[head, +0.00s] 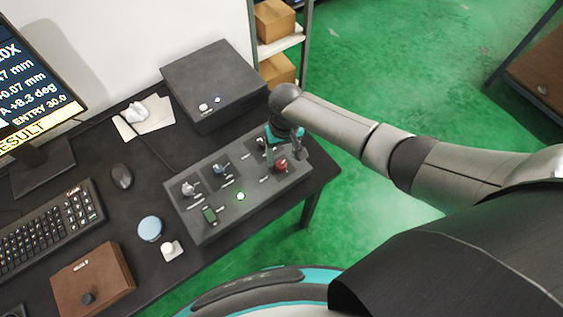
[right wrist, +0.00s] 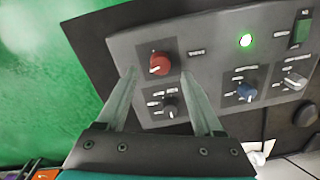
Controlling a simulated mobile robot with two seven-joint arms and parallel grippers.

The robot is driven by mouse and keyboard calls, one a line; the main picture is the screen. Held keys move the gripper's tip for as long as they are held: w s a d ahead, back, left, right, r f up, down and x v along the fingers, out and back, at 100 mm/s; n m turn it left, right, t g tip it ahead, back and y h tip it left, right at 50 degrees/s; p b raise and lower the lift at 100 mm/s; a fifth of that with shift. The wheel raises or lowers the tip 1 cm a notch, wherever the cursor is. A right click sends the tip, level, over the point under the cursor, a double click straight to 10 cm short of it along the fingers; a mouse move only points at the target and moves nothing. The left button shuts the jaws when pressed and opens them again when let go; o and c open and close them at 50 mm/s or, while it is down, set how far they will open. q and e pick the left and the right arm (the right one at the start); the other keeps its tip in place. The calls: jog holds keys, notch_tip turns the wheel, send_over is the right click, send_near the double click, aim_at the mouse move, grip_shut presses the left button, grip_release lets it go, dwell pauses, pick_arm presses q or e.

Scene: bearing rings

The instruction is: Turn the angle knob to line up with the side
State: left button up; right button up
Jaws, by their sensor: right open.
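The control panel (head: 228,215) lies on the dark desk and carries several knobs. A red knob (head: 281,166), a black knob (head: 261,143), a blue knob (head: 219,169) and a grey knob (head: 188,189) show on it. The labels are too small to tell which is the angle knob. My right gripper (right wrist: 158,72) is open over the panel's right end. In the right wrist view its fingertips appear on either side of the red knob (right wrist: 160,63), with the black knob (right wrist: 170,106) between the fingers. Contact cannot be told. My left gripper is not in view.
A monitor (head: 35,70) at left reads "A +8.3 deg" and "ENTRY 30.0". A lit green button (head: 240,196) and green switch (head: 209,215) share the panel. A dark box (head: 212,82) stands behind it. A mouse (head: 121,177) and keyboard (head: 45,230) lie left.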

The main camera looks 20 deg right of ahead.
aim_at(282, 164)
jog(key=shift+f+b, duration=0.55)
jog(key=shift+f, duration=1.5)
grip_shut()
